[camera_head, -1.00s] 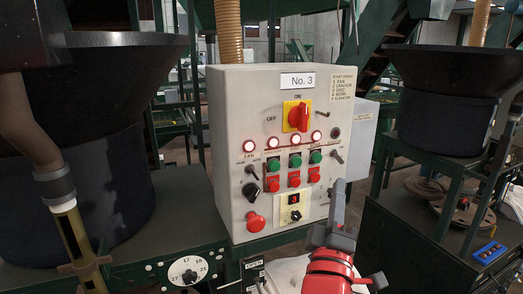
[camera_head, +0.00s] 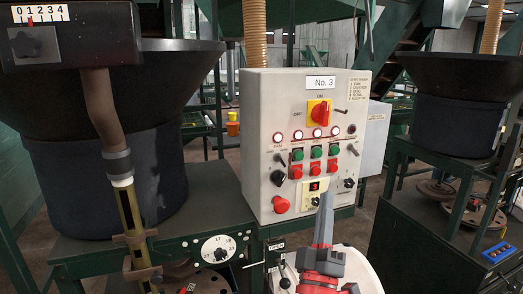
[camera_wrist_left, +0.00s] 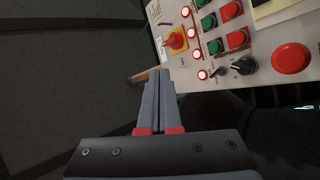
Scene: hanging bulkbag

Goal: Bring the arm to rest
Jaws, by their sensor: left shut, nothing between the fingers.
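My left gripper (camera_head: 326,205) stands upright in front of the lower right part of the control box (camera_head: 258,160) in the head view. Its grey fingers are together with nothing between them. In the left wrist view the shut fingers (camera_wrist_left: 159,78) point toward the panel (camera_wrist_left: 268,22), which appears tilted. Whether the fingertips touch the panel cannot be told. My right gripper is not in view.
The panel carries a red rotary switch (camera_head: 321,113), lit red lamps, and green and red buttons. A black hopper (camera_head: 105,150) stands at left, another (camera_head: 450,100) at right. A numbered dial (camera_head: 218,250) sits below the box.

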